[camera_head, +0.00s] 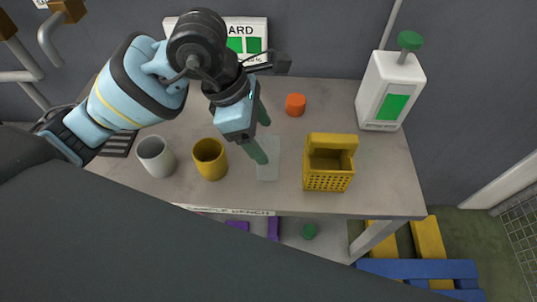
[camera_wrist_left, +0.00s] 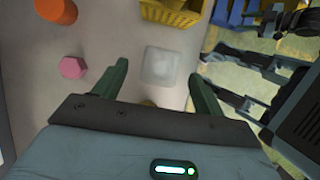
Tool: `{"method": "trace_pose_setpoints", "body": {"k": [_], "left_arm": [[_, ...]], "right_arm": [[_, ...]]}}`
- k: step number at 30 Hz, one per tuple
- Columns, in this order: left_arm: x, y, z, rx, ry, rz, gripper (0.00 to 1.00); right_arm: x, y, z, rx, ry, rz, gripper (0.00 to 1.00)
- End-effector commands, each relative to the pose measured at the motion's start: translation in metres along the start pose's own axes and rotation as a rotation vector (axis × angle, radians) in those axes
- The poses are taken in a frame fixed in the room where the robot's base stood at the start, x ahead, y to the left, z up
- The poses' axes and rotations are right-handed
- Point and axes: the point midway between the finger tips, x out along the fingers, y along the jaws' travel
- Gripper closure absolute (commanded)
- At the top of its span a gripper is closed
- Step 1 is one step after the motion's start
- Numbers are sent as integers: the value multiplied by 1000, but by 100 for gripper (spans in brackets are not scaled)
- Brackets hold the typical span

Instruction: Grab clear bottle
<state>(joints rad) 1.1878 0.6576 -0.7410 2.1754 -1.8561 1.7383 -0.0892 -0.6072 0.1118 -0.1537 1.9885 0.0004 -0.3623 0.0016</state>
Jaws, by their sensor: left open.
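The clear bottle (camera_head: 268,165) is a pale see-through shape on the grey bench, between the yellow mug and the yellow basket. In the left wrist view the bottle (camera_wrist_left: 160,67) appears as a whitish rounded square, seen from above. My left gripper (camera_head: 262,138) is open, with its green fingers beside the bottle in the head view. In the left wrist view the bottle shows between the two fingertips (camera_wrist_left: 158,72), with gaps on both sides. I cannot tell how far the fingers are above it.
A yellow mug (camera_head: 210,160) and a grey mug (camera_head: 156,157) stand left of the bottle. A yellow basket (camera_head: 328,180) stands right. An orange cylinder (camera_head: 295,104) and a white dispenser (camera_head: 390,90) are behind. A pink hexagonal piece (camera_wrist_left: 72,67) shows in the wrist view.

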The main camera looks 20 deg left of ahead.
Motion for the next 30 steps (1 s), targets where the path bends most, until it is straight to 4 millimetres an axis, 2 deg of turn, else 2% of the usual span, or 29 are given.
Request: {"method": "trace_pose_setpoints", "body": {"k": [1,8,18,27,30], "left_arm": [[6,-1,0,0,0,-4,29],[13,-1,0,1,-2,-2,29],[56,-2,-2,1,-2,-2,29],[60,-1,-2,2,-2,0,29],[60,-1,-2,2,-2,0,41]], "right_arm": [[-1,0,2,1,-5,-1,64],[-2,0,1,1,-3,-1,64],[-1,0,-10,-2,19,1,64],[0,1,-12,-2,23,2,64],[0,1,-12,-2,22,2,64]]}}
